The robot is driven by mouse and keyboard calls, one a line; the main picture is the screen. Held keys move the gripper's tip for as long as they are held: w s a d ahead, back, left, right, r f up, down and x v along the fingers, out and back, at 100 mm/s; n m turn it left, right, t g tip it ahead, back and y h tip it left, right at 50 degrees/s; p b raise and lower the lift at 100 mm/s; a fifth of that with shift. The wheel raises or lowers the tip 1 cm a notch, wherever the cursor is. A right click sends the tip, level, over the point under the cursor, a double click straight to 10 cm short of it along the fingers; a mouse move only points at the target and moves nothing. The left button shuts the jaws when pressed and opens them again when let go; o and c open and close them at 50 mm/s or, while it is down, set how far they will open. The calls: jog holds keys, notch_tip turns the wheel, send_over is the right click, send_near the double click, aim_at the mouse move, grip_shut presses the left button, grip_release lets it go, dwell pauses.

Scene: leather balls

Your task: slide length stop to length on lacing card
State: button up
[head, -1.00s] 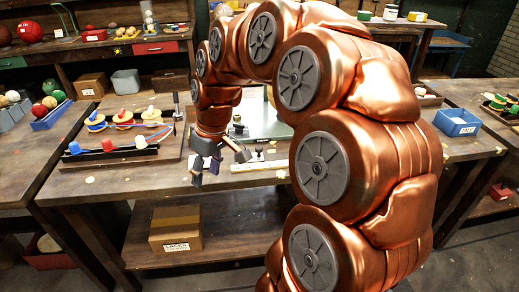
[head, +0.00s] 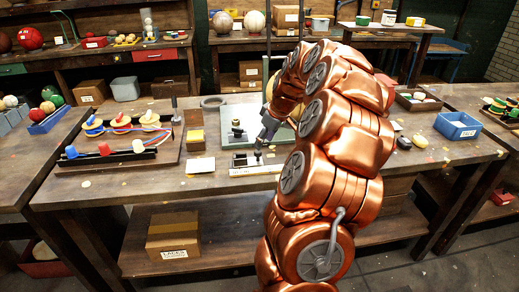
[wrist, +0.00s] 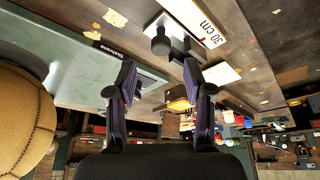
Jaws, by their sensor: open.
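In the wrist view my gripper (wrist: 158,80) is open and empty, its two dark fingers spread apart. Just beyond the fingertips stands a dark round knob (wrist: 160,46) on a grey metal block, which looks like the length stop. It is beside a white strip marked 30 cm (wrist: 207,27) with a small red mark. A blank-looking white card (wrist: 222,74) lies near it; I cannot tell whether this is the lacing card. In the head view my gripper (head: 262,145) is low over the white strip (head: 256,171) at the bench's front. Contact with the knob cannot be made out.
A green-grey plate (head: 240,112) carries a dark fitting behind the strip. A rack of coloured pieces (head: 110,152) is further left, a blue bin (head: 458,126) right. A stitched tan ball (wrist: 22,125) is close to my gripper.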

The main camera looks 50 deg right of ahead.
aim_at(258, 152)
jog(key=shift+p+x, duration=0.55)
jog(key=shift+x, duration=2.25)
jog(key=shift+s, duration=0.1)
grip_shut()
jog(key=shift+a, duration=0.1)
